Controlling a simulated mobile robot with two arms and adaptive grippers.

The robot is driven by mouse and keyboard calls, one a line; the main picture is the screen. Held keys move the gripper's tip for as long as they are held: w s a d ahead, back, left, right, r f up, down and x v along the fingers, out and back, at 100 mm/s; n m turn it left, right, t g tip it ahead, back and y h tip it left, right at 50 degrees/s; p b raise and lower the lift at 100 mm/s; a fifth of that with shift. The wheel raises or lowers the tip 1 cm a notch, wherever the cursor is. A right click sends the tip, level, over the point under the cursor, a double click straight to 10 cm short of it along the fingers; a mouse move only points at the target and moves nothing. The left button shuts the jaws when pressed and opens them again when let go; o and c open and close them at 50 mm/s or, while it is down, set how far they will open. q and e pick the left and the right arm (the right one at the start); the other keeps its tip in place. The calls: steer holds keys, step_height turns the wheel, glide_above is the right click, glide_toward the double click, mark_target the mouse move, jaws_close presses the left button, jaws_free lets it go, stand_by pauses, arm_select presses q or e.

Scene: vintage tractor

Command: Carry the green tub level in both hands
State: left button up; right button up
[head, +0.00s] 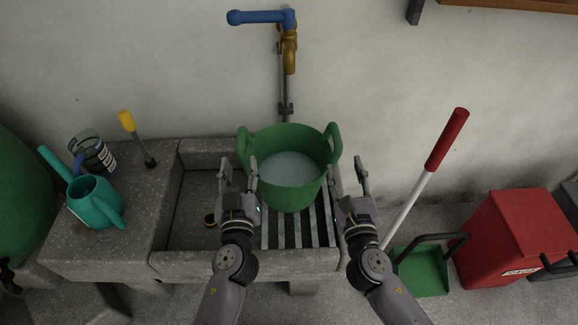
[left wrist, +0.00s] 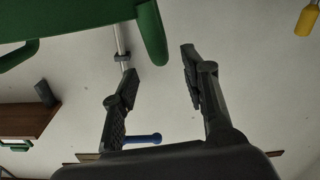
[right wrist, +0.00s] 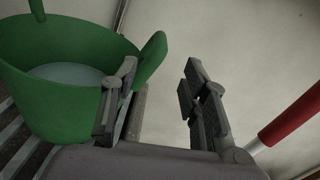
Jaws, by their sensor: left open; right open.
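The green tub (head: 290,197) holds pale water and sits level on the slats of the stone sink, with a raised handle on each side. My left gripper (head: 239,170) is open and empty at the tub's front left, near the left handle (head: 243,145). In the left wrist view that handle (left wrist: 151,35) stands beyond the fingertips. My right gripper (head: 348,175) is open and empty at the tub's right, near the right handle (head: 335,143). In the right wrist view that handle (right wrist: 150,58) appears between and beyond the fingers. Neither gripper visibly grips a handle.
The stone sink (head: 165,259) has a blue-handled brass tap (head: 289,50) above it. A teal watering can (head: 93,203), a glass jar (head: 92,153) and a yellow-handled tool (head: 127,121) stand left. A red-handled pole (head: 447,140), green dustpan (head: 422,270) and red bin (head: 512,240) are right.

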mark_target(241, 129)
arm_select(q)
steer(key=w, duration=0.7)
steer(key=w+a, duration=0.1)
steer(key=w, duration=0.2)
steer(key=shift+w+a, duration=0.1)
steer(key=shift+w, duration=0.15)
arm_select(e)
steer(key=w, duration=0.7)
steer(key=w+a, duration=0.1)
steer(key=w, duration=0.2)
steer(key=shift+w+a, duration=0.1)
steer(key=shift+w, duration=0.15)
arm_select(q)
jaws_close()
arm_select(e)
jaws_close()
arm_select(q)
steer(key=shift+r, duration=0.3)
arm_select(e)
steer(key=shift+r, duration=0.3)
